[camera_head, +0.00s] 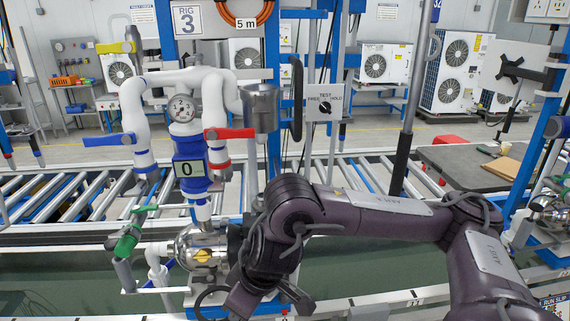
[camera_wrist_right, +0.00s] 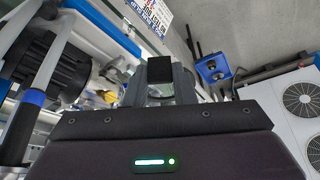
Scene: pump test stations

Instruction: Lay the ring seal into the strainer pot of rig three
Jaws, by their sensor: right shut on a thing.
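A grey metal pot (camera_head: 261,108) with a wider rim is mounted on the rig, right of the red-handled valve, and looks like the strainer pot. The view does not show what is inside it. My right arm reaches across the front of the rig, with its wrist low beside the pump. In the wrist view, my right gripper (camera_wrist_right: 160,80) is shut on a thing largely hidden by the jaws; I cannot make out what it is. I cannot clearly identify the ring seal. A dark curved loop shows left of my wrist; I cannot tell what it is. My left gripper is out of view.
The rig has white pipes, a gauge (camera_head: 182,108), a blue-handled valve (camera_head: 115,139), a red-handled valve (camera_head: 229,134) and a green-handled valve (camera_head: 128,240). A shiny pump housing (camera_head: 200,247) sits low, close to my wrist. A roller conveyor (camera_head: 60,193) runs behind.

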